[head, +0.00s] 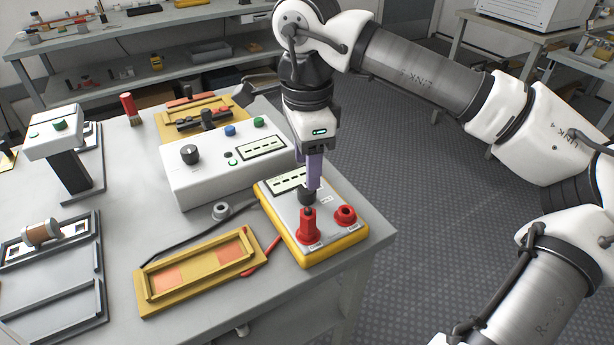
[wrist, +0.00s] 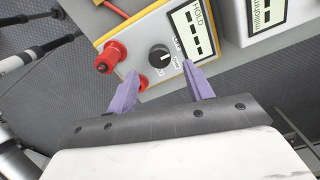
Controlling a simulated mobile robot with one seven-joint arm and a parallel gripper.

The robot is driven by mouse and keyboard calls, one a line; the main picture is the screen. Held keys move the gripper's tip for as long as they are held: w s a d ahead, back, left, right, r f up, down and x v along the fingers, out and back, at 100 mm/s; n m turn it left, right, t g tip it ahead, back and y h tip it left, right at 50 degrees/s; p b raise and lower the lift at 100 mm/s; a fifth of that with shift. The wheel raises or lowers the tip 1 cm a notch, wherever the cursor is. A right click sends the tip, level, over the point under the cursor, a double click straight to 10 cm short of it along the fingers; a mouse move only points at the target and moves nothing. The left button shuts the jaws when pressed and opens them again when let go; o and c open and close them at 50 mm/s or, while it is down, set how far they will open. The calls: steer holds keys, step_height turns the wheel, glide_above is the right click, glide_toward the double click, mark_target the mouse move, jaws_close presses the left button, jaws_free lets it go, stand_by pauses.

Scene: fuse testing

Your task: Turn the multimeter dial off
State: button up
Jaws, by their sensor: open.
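The multimeter (head: 285,222) is a yellow-edged box with a pale face at the table's front right corner. Its black dial (head: 307,196) sits below the display (head: 288,181); in the wrist view the dial (wrist: 159,57) carries a pale pointer mark. The display there (wrist: 194,25) reads HOLD with dashes. My gripper (head: 314,184) points down above the dial, and its purple fingers partly hide it in the head view. In the wrist view my gripper (wrist: 160,69) is open and empty, the dial showing between and just beyond the fingertips. Contact with the dial cannot be told.
A red plug (head: 308,226) stands on the multimeter near the dial, with a red socket (head: 346,214) to its right. A white milliohm meter (head: 218,178) stands behind left. A yellow tray (head: 160,302) and a red probe (head: 262,256) lie left. Open floor lies right.

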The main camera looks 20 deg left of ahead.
step_height(320, 180, up, 9)
stand_by(0.7)
